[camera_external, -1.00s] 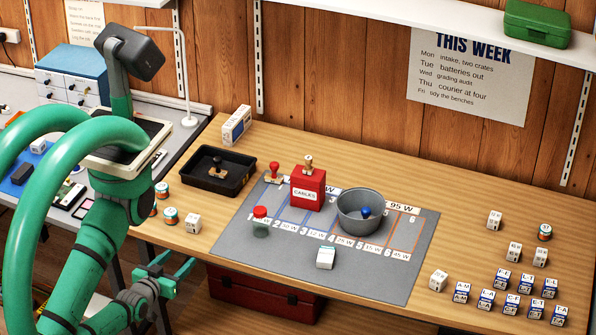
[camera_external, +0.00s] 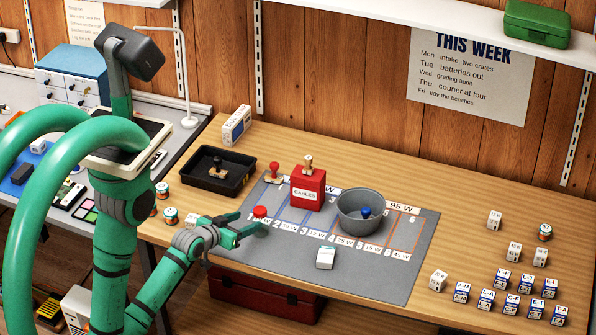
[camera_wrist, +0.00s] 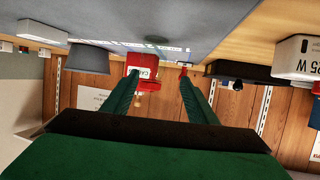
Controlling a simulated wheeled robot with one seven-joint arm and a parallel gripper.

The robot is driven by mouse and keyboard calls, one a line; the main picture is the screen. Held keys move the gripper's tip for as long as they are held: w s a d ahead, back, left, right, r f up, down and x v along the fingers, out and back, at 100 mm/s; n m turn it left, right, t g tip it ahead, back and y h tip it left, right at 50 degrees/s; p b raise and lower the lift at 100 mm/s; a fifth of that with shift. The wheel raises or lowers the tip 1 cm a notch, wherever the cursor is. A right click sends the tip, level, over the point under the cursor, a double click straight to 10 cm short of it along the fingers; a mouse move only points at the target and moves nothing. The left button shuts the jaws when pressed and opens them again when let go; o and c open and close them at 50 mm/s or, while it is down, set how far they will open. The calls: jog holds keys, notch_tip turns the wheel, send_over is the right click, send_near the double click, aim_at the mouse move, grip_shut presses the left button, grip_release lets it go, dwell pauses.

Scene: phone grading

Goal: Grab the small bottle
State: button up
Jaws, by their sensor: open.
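The small bottle (camera_external: 260,212) stands upright on the left part of the grey mat (camera_external: 390,280). In the upside-down wrist view, the bottle's red cap (camera_wrist: 149,86) shows between the two spread fingers (camera_wrist: 160,76), in front of the red box. I cannot tell whether either finger touches the bottle.
The red CABLES box (camera_external: 307,188) stands behind the bottle, with a stamp on top. A grey bowl (camera_external: 357,226) is to the right and a small white box (camera_external: 325,258) in front. A black tray (camera_external: 243,179) and a red-handled stamp (camera_external: 274,170) are behind left.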

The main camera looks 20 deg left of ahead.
aim_at(256, 214)
jog(key=w+d, duration=0.1)
jog(key=w+d+r, duration=0.1)
jog(key=shift+w+r, duration=0.25)
jog(key=shift+w, duration=0.05)
jog(key=shift+x, duration=3.7)
jog(key=shift+d+f, duration=0.1)
jog(key=shift+c, duration=0.7)
jog(key=c, duration=1)
